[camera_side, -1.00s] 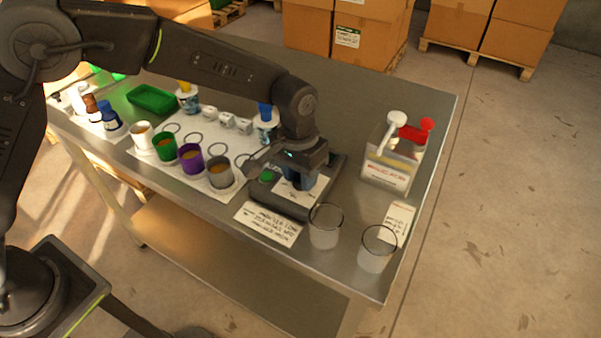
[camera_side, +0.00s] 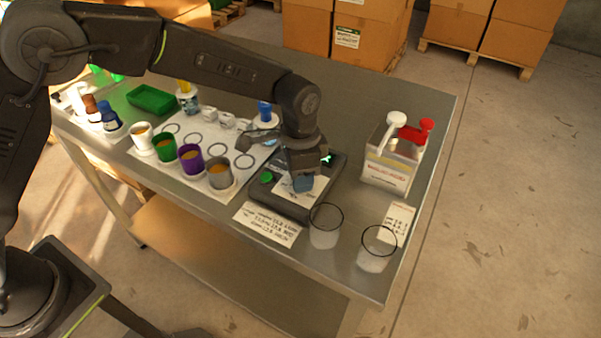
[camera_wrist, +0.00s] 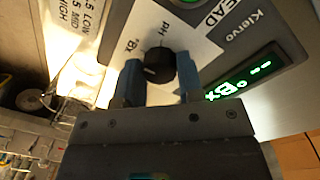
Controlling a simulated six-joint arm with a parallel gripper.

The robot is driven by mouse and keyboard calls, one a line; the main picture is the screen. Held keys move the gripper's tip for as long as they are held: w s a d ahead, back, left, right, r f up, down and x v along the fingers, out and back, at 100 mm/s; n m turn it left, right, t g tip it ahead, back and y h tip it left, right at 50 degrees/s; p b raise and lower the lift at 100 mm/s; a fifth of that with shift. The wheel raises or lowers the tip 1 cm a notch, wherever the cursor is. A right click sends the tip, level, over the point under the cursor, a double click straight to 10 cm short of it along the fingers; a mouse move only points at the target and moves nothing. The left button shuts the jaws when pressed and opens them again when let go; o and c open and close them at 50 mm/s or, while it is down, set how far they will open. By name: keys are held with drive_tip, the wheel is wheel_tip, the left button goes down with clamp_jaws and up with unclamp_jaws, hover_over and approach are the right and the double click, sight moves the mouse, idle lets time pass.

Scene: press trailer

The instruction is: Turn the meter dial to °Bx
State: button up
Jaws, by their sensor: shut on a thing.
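The meter (camera_side: 270,194) is a dark box on the table with a pale label, a green button (camera_side: 266,177) and a lit green display. In the wrist view its black round dial (camera_wrist: 159,66) sits between the blue fingertips of my gripper (camera_wrist: 158,80), which is shut on it. The dial has a white pointer mark facing the lower left in that view. The labels "pH" (camera_wrist: 164,27) and "°Bx" (camera_wrist: 131,45) are printed beside the dial. The display (camera_wrist: 240,78) shows dashes and "°Bx". In the side view my gripper (camera_side: 304,183) hides the dial.
Several colored cups (camera_side: 190,158) are on a white mat at left.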

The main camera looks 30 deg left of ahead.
idle(0.4)
drive_tip(key=o, duration=0.9)
drive_tip(key=r, duration=1.3)
drive_tip(key=shift+w+a+r, duration=0.25)
drive_tip(key=shift+a+r, duration=0.05)
drive_tip(key=shift+r, duration=0.1)
drive_tip(key=s+a+r+n+t, duration=0.35)
drive_tip(key=s+a+r, duration=0.5)
drive_tip(key=a, duration=0.35)
drive_tip(key=s+a+f+n, duration=0.1)
drive_tip(key=s+a+n, duration=0.1)
drive_tip(key=s, duration=0.3)
drive_tip(key=s+a+f+n+t, duration=0.1)
drive_tip(key=s+a+f+n, duration=0.1)
drive_tip(key=s+a, duration=0.2)
drive_tip(key=s+a+f+n+t, duration=0.1)
drive_tip(key=s+a+n, duration=0.1)
drive_tip(key=s, duration=0.4)
drive_tip(key=shift+s+a+f+t, duration=0.15)
drive_tip(key=shift+a+t, duration=0.1)
drive_tip(key=shift+a, duration=0.35)
